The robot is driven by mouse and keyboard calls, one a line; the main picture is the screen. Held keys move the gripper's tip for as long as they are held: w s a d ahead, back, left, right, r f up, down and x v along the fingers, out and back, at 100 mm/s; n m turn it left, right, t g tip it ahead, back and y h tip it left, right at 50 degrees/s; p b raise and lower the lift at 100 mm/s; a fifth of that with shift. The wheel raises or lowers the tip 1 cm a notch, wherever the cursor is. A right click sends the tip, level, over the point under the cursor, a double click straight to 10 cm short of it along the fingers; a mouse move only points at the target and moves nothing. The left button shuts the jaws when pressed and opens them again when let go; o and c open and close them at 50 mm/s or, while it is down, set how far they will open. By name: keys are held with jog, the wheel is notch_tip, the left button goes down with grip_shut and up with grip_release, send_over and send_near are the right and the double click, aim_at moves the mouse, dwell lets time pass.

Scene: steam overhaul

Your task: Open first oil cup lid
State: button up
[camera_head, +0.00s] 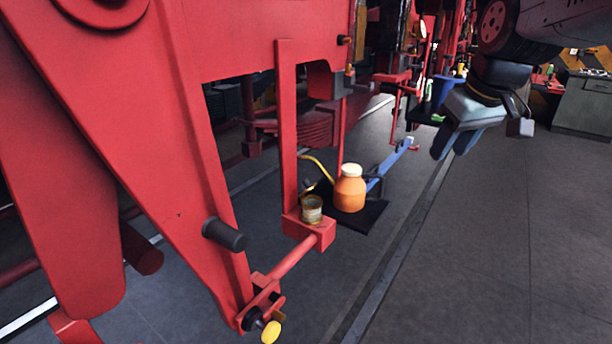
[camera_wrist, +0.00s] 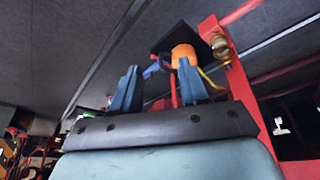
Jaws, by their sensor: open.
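A small brass-and-grey oil cup (camera_head: 312,209) stands on a red block at the foot of a red vertical bar, left of centre in the head view. Its lid is too small to make out clearly. What looks like the same cup shows at the upper right of the wrist view (camera_wrist: 220,46). My gripper (camera_head: 456,142) hangs well to the right of the cup and higher in the head view, apart from it. In the wrist view its two blue-grey fingers (camera_wrist: 160,84) stand spread with nothing held between them.
An orange bottle (camera_head: 349,190) with a cream cap stands on a black mat (camera_head: 367,219) just behind the cup. A red frame (camera_head: 130,110) fills the left side. A yellow knob (camera_head: 271,332) sits low in front. Open grey floor (camera_head: 480,260) lies to the right.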

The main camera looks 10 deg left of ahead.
jog(key=w+a+f+n+g+y, duration=0.1)
jog(key=w+a+f+n, duration=0.15)
jog(key=w+a, duration=0.4)
jog(key=w+a+f+n+g+y, duration=0.1)
jog(key=w+a+n+g, duration=0.15)
jog(key=a, duration=0.65)
jog(key=w+a+f+n+y, duration=0.1)
jog(key=w+a+f+n, duration=0.15)
jog(key=w+a, duration=0.4)
jog(key=shift+n, duration=0.45)
jog(key=x, duration=0.4)
jog(key=s+a+x, duration=0.1)
jog(key=x, duration=0.4)
jog(key=s+x, duration=0.1)
jog(key=x, duration=0.3)
jog(key=shift+a, duration=0.55)
jog(key=shift+c, duration=0.4)
jog(key=shift+r, duration=0.1)
grip_shut()
